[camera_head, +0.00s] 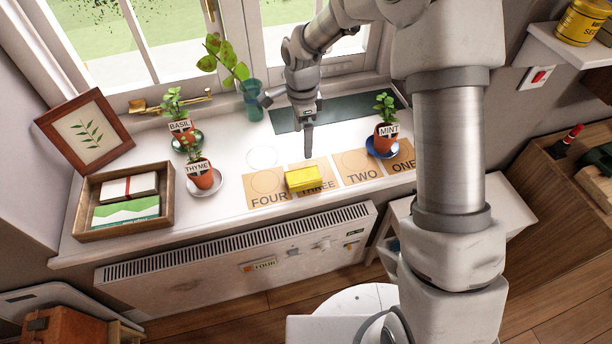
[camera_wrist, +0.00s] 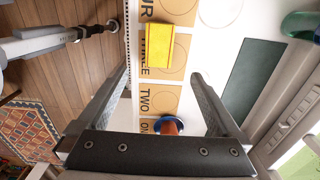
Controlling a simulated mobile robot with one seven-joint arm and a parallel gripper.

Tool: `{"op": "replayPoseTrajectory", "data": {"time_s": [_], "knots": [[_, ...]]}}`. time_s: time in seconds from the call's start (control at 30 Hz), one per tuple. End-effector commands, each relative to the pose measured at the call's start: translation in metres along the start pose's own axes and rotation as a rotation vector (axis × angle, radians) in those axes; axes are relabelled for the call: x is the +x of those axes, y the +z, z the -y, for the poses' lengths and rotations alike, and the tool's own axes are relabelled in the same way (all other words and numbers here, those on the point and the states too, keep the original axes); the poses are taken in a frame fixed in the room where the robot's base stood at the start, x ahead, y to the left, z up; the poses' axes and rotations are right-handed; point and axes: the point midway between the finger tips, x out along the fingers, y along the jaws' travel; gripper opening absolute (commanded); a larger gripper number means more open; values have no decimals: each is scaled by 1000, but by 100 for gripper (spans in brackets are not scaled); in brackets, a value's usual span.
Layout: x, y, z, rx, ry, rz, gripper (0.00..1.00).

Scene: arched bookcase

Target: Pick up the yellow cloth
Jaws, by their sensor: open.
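The yellow cloth (camera_head: 304,179) is a small folded block lying on the windowsill, over the card marked THREE. In the wrist view the yellow cloth (camera_wrist: 160,46) is in the upper middle, beyond the fingertips and between their lines. My gripper (camera_head: 308,140) hangs over the sill, behind the cloth in the head view and apart from it. In the wrist view my gripper (camera_wrist: 162,75) has its two fingers spread wide with nothing between them.
The mint pot (camera_head: 387,138) on a blue saucer stands right of the cloth. The thyme pot (camera_head: 200,174) and basil pot (camera_head: 181,132) stand left. A glass with a leafy cutting (camera_head: 251,103) is behind. A wooden tray (camera_head: 82,232) is far left. A radiator (camera_head: 240,250) sits below the sill.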

Motion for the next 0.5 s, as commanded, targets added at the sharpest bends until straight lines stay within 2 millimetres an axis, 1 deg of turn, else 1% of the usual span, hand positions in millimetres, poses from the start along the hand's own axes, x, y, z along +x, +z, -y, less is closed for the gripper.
{"op": "replayPoseTrajectory", "data": {"time_s": [0.03,0.3,0.4,0.5], "knots": [[13,0,-2,0,6,2,100],[72,0,-2,-1,5,1,100],[89,0,-1,-1,3,1,100],[100,0,-1,-1,2,1,100]]}}
